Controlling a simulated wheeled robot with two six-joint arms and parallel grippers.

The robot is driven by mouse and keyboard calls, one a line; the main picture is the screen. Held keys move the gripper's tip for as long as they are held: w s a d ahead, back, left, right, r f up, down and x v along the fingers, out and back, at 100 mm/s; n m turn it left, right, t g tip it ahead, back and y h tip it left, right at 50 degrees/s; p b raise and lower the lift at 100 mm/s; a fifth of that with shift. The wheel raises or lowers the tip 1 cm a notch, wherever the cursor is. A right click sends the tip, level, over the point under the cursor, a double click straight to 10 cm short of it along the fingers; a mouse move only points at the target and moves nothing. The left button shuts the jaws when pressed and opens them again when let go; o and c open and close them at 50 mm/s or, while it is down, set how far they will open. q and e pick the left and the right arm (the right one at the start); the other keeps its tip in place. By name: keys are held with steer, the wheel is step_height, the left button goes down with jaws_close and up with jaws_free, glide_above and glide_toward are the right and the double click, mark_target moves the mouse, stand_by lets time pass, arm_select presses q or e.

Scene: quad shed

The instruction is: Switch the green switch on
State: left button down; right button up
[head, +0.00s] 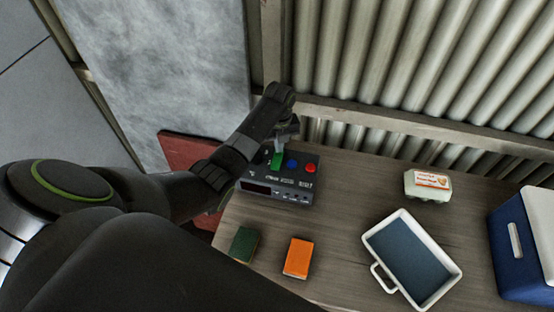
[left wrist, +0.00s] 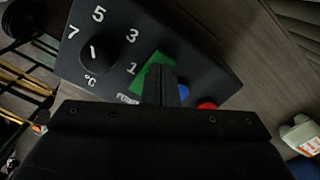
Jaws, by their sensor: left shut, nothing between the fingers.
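A dark control box (head: 262,192) stands on the table against the back wall, at the table's left end. Its top has a green switch (head: 276,160), a blue button (head: 292,163) and a red button (head: 310,168) in a row. My left gripper (head: 284,138) is shut and empty, pointing down just above or at the green switch. In the left wrist view the shut fingers (left wrist: 161,90) overlap the green switch (left wrist: 150,72) and hide part of it. I cannot tell whether they touch it. A dial (left wrist: 97,52) with numbers sits beside it. My right gripper is out of view.
On the wooden table (head: 345,230) lie a green block (head: 244,244), an orange block (head: 298,258), a white tray (head: 372,238) with a handle, and an egg carton (head: 428,186). A blue and white cooler (head: 508,262) stands at the right. The corrugated wall is close behind.

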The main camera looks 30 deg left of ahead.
arm_select(q)
steer(key=shift+f+b, duration=0.3)
steer(key=shift+f, duration=0.3)
stand_by(0.3)
step_height(320, 180, up, 7)
steer(key=p, duration=0.8)
steer(key=shift+r, duration=0.1)
stand_by(0.5)
